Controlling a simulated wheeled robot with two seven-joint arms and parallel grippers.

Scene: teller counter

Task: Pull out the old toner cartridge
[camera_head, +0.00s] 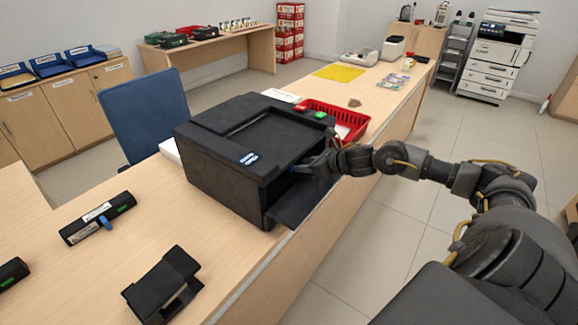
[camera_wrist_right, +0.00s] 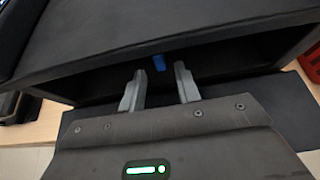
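The black printer (camera_head: 250,135) stands on the counter with its front flap (camera_head: 305,205) folded down. In the right wrist view a blue tab (camera_wrist_right: 158,62) shows in the dark slot of the printer (camera_wrist_right: 160,30); it looks like the old cartridge's handle, and the cartridge body is hidden in shadow. My right gripper (camera_head: 318,165) is at the slot opening. In the wrist view its two grey fingers (camera_wrist_right: 160,72) are apart, with the blue tab between and just beyond their tips. I see no contact with the tab. My left gripper is not in view.
A black cartridge with a blue handle (camera_head: 104,222) lies on the counter at left, another (camera_head: 12,272) at the left edge. A black open holder (camera_head: 143,292) stands in front. A red basket (camera_head: 352,120) sits behind the printer. A blue chair (camera_head: 145,115) is at the left.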

